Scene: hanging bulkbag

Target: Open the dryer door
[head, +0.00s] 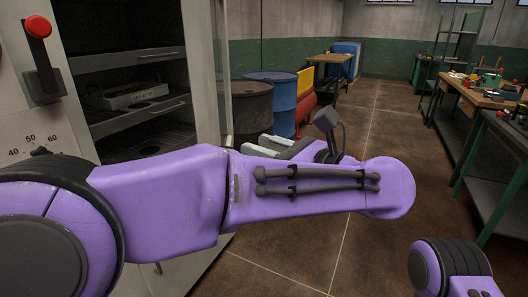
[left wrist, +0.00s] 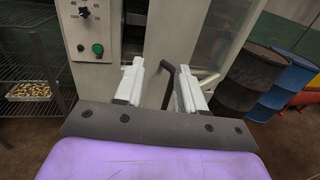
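The dryer is a pale cabinet with dark racks inside (head: 125,85). Its door (head: 205,60) stands partly open, leaving the interior visible; the door also shows in the left wrist view (left wrist: 174,35). My left gripper (head: 272,148) is in front of the door, partly hidden by my purple forearm. In the left wrist view, its two pale fingers (left wrist: 160,85) are apart. A black bent door handle (left wrist: 169,82) appears between them, with gaps on both sides; I cannot tell its depth relative to the fingertips. My right gripper is out of view; only part of my right arm shows.
A red knob lever (head: 39,28) is on the dryer's front at left. Dark and blue drums (head: 272,95) stand beyond the door. Workbenches (head: 480,95) line the right side. A wire rack (left wrist: 28,65) stands left of the dryer. The middle floor is clear.

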